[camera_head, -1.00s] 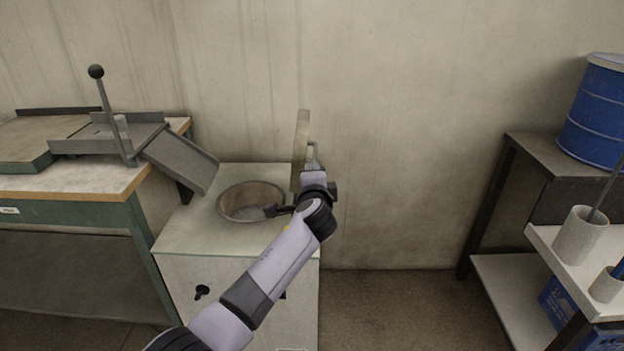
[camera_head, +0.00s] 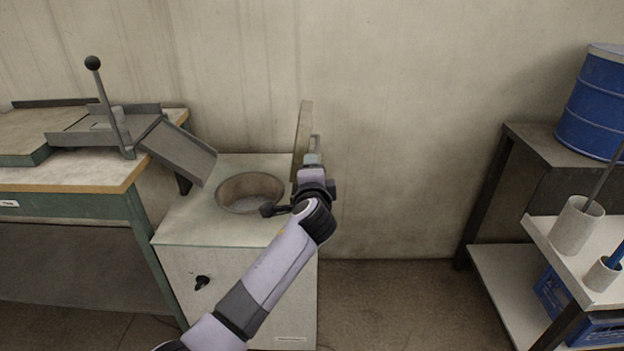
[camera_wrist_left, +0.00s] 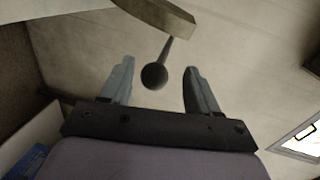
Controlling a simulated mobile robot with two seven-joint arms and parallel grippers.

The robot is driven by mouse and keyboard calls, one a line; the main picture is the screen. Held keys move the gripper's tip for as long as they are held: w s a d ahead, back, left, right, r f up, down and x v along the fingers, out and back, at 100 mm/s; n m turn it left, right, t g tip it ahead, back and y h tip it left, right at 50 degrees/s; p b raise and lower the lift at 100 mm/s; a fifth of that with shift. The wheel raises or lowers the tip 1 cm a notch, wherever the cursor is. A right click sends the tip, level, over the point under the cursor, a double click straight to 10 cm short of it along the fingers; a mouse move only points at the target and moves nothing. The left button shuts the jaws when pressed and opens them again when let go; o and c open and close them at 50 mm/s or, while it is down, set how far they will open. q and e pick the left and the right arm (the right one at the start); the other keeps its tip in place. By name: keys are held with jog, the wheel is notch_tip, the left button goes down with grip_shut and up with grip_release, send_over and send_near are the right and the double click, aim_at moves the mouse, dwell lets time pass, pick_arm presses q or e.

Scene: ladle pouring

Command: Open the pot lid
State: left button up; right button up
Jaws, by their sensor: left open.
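The pot (camera_head: 249,193) is a round opening sunk in the top of a pale cabinet (camera_head: 190,225), and its mouth is uncovered. The lid (camera_head: 302,137) stands nearly upright at the right of the pot, seen almost edge-on. My left gripper (camera_head: 315,148) is at the lid's right side. In the left wrist view, my left gripper (camera_wrist_left: 158,66) is open. A black ball knob (camera_wrist_left: 154,77) on a thin rod shows between its fingers, with clear gaps on both sides. The rod runs toward the lid's edge (camera_wrist_left: 160,17). My right gripper is not in view.
A workbench (camera_head: 100,178) with a sloping metal chute (camera_head: 178,150) and a ball-topped lever (camera_head: 107,105) adjoins the cabinet on the left. A shelf at the right holds a blue drum (camera_head: 595,105) and a pale cup (camera_head: 576,226). The floor between is clear.

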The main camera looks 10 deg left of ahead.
pick_arm(q)
jog(key=shift+v, duration=1.95)
jog(key=s+a+f+n+g+h+p, duration=0.2)
jog(key=s+f+n+g+h, duration=0.15)
jog(key=s+f, duration=1.1)
jog(key=s+a+f+n+h+p, duration=0.1)
jog(key=s+f+n, duration=0.2)
jog(key=s, duration=0.6)
jog(key=s+a+f+n+g+h+p, duration=0.1)
jog(key=s+n, duration=0.4)
jog(key=s, duration=0.5)
notch_tip(320, 180, down, 3)
jog(key=shift+s+a+r+h, duration=0.25)
jog(key=shift+a+h, duration=0.1)
jog(key=shift+a, duration=0.3)
